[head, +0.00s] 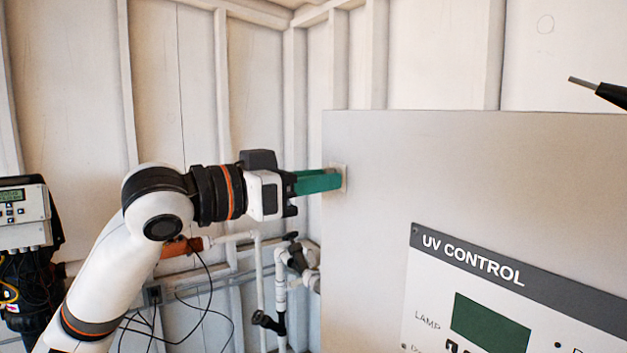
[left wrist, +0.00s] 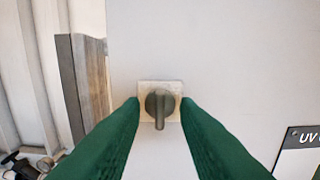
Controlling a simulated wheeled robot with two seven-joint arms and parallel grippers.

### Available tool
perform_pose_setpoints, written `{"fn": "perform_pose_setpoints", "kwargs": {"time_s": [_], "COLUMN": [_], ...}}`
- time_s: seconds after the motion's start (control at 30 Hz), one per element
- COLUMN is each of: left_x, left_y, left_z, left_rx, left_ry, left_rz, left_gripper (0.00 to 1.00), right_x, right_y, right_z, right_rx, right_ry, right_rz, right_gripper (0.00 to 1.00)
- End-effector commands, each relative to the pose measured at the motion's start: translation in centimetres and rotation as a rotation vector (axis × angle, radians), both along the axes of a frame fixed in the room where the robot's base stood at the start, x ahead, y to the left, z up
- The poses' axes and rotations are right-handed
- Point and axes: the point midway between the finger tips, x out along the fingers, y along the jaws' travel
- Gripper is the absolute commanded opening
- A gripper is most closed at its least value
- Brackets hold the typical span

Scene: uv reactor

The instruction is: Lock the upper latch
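The upper latch (left wrist: 160,108) is a dark grey round knob with a lever on a pale square plate, on the grey cabinet front. In the left wrist view its lever points down. In the head view only the pale plate edge (head: 343,174) shows; the knob is hidden behind my fingers. My left gripper (head: 338,180) has green fingers and reaches the cabinet from the left. In the left wrist view its fingertips (left wrist: 160,101) are apart, one on each side of the knob, with small gaps visible. My right gripper is not in view.
The grey cabinet (head: 380,250) carries a UV CONTROL panel (head: 500,295) at lower right. Pipes and valves (head: 290,265) stand behind my left arm. A wall controller (head: 25,215) hangs at far left. A black object with a metal tip (head: 605,93) juts in at upper right.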

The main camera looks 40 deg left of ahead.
Motion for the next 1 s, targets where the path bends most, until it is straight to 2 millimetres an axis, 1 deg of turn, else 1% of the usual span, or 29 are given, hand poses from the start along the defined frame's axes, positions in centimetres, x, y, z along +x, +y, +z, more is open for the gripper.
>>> {"fn": "perform_pose_setpoints", "kwargs": {"time_s": [0.17,0.27,0.37,0.5,0.7,0.83,1.0], "left_x": [-0.2,-1.1,-2.7,-5.5,-9.1,-10.5,-11.1], "left_y": [0.2,0.6,1.2,2.4,3.8,4.4,4.6], "left_z": [0.0,-0.2,-0.5,-0.7,-0.4,-0.2,0.0], "left_rx": [0.0,0.001,0.003,0.002,-0.001,-0.001,0.001], "left_ry": [-0.002,-0.003,-0.003,-0.005,-0.004,-0.003,0.0], "left_rz": [0.002,0.005,0.006,0.006,0.003,0.002,0.001], "left_gripper": [0.28,0.28,0.28,0.28,0.28,0.28,0.28], "right_x": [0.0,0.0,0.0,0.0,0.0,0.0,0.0], "right_y": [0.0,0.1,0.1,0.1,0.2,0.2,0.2], "right_z": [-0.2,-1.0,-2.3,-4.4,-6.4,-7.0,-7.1], "right_rx": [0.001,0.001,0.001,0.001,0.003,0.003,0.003], "right_ry": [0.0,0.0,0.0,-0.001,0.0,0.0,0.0], "right_rz": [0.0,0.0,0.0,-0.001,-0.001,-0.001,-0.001], "right_gripper": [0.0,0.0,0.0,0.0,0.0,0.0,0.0]}}
